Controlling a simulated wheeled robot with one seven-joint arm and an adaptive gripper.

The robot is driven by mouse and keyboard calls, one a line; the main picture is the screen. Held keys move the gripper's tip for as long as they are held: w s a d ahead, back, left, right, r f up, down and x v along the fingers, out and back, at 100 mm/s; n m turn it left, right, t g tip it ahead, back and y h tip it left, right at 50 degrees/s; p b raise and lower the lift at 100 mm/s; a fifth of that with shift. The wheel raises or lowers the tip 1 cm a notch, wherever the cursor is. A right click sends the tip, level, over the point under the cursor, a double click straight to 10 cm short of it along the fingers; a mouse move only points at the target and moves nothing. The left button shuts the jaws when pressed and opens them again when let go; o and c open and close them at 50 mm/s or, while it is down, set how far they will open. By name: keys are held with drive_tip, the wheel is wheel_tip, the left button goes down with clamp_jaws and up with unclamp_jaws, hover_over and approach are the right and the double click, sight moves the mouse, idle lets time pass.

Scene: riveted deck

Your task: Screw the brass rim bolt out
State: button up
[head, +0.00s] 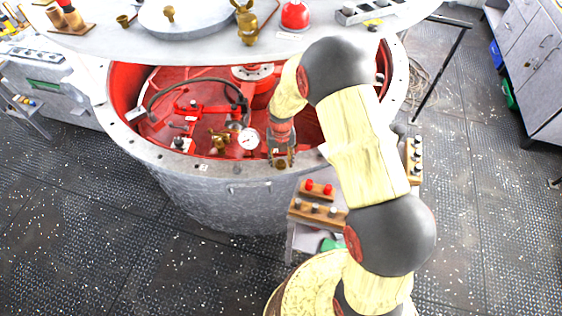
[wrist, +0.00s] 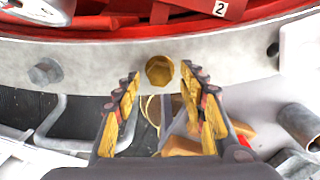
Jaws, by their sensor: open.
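The brass rim bolt (wrist: 159,71) sits in the grey metal rim (wrist: 105,66) of the round vessel, in the upper middle of the wrist view. It has a hexagonal brass head. My gripper (wrist: 160,80) is open, with one finger on each side of the bolt's line and the bolt showing between and just beyond the fingertips. I see no finger touching it. In the head view my gripper (head: 283,160) points down at the near rim (head: 235,176) of the vessel, and the bolt there is hard to tell apart from the gripper.
A grey bolt (wrist: 45,71) sits in the rim to the left, and a dark hole (wrist: 273,49) lies to the right. The vessel's red inside holds a gauge (head: 248,139) and brass fittings. A small rack (head: 318,213) stands below the rim. The raised lid (head: 205,42) hangs behind.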

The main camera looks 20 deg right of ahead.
sight(281, 163)
wheel_tip(281, 163, up, 6)
drive_tip(key=shift+r, duration=0.25)
